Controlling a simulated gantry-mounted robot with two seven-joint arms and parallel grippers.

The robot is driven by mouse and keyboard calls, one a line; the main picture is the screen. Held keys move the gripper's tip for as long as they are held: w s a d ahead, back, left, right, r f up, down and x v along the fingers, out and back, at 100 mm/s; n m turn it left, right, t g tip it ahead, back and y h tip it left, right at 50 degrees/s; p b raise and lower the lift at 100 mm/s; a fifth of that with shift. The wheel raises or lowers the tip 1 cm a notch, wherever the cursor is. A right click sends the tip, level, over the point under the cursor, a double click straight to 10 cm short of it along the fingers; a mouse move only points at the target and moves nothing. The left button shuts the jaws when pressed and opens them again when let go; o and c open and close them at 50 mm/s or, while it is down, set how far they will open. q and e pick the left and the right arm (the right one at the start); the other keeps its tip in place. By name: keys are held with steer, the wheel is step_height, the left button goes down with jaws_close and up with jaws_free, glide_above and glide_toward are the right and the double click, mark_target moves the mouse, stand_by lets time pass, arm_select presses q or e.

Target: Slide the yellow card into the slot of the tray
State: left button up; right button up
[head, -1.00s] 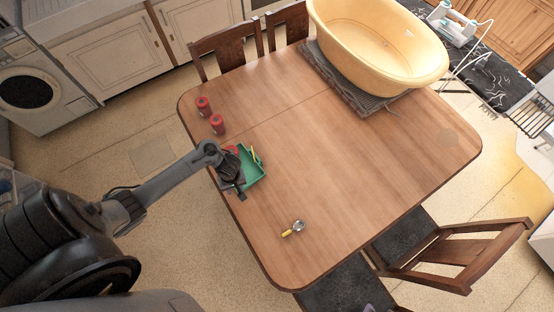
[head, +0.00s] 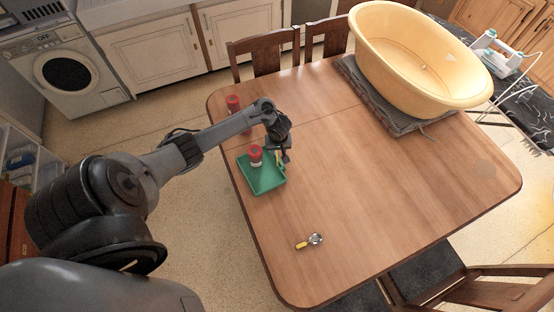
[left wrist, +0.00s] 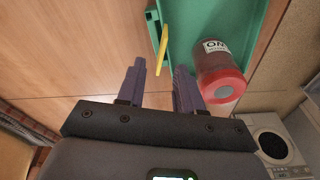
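The green tray (head: 250,183) lies near the left edge of the table, with a red-lidded jar (head: 255,155) standing on it. The yellow card (head: 279,159) stands at the tray's right side; it shows edge-on in the left wrist view (left wrist: 162,50). A dark piece (left wrist: 152,18) sits by the tray's rim near it, and I cannot tell whether the card is in a slot. My left gripper (head: 287,158) is just beside the tray's far right corner. Its fingers (left wrist: 160,76) are open and empty, with the card ahead of the gap. My right gripper is out of view.
Another red-lidded jar (head: 232,102) stands at the table's far left; my arm covers the area beside it. A small yellow-handled utensil (head: 309,241) lies toward the front. A yellow tub (head: 420,60) sits at the back right. The table's middle is clear.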

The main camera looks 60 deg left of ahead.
arm_select(q)
steer(key=shift+w+a+f+b, duration=0.15)
steer(key=shift+f+b, duration=0.25)
steer(key=shift+f, duration=0.5)
steer(key=shift+s+a+f+b, duration=0.15)
steer(key=shift+f+b, duration=0.25)
steer(key=shift+f, duration=0.55)
steer(key=shift+w+a+f+b, duration=0.1)
steer(key=shift+a+f+b, duration=0.25)
steer(key=shift+f, duration=0.55)
steer(key=shift+d, duration=0.1)
jaws_close()
